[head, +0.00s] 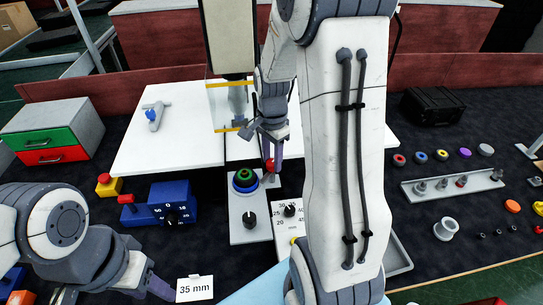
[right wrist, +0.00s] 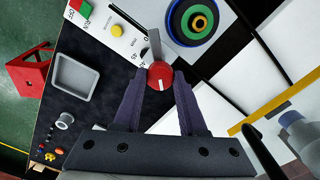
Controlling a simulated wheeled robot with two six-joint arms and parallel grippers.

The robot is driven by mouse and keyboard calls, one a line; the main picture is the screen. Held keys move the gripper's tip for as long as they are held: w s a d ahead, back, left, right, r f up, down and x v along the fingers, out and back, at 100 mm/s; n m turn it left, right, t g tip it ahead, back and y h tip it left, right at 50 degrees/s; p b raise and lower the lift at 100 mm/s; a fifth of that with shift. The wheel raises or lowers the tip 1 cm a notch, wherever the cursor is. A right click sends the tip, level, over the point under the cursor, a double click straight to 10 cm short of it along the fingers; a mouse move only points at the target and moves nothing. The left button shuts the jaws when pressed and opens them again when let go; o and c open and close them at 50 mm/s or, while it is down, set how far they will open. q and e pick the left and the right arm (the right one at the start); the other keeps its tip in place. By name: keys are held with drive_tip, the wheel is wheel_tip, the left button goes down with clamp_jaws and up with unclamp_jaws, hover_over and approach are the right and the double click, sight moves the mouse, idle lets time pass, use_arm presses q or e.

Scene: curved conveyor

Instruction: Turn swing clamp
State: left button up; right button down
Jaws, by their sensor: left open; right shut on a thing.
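The swing clamp shows in the right wrist view as a round red knob (right wrist: 160,76) with a white mark and a grey arm (right wrist: 155,43) extending from it. The red knob also shows in the head view (head: 268,165), beside a stack of green and blue rings (head: 244,179). My right gripper (head: 268,152) reaches down from above, its purple fingers on either side of the knob. In the right wrist view my right gripper (right wrist: 159,78) is shut on the knob. My left gripper (head: 162,288) is at the lower left, open, beside a 35 mm card.
The 35 mm card (head: 195,288) stands near the front. A blue box with a dial (head: 172,203) and a red and green drawer unit (head: 53,138) are at the left. A grey rack (head: 453,187) with several pegs lies right. My right arm hides part of the middle.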

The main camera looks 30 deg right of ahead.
sight(272, 162)
drive_tip(key=m+p, duration=0.1)
drive_tip(key=m, duration=0.3)
drive_tip(key=shift+r+m, duration=0.1)
drive_tip(key=shift+m, duration=0.2)
drive_tip(key=m, duration=0.4)
drive_tip(key=shift+w+m+p, duration=0.1)
drive_tip(key=shift+m+p, duration=0.3)
drive_tip(key=shift+c, duration=2.3)
unclamp_jaws()
wheel_tip(272, 162, up, 10)
drive_tip(key=b, duration=0.1)
drive_tip(key=shift+r, duration=0.2)
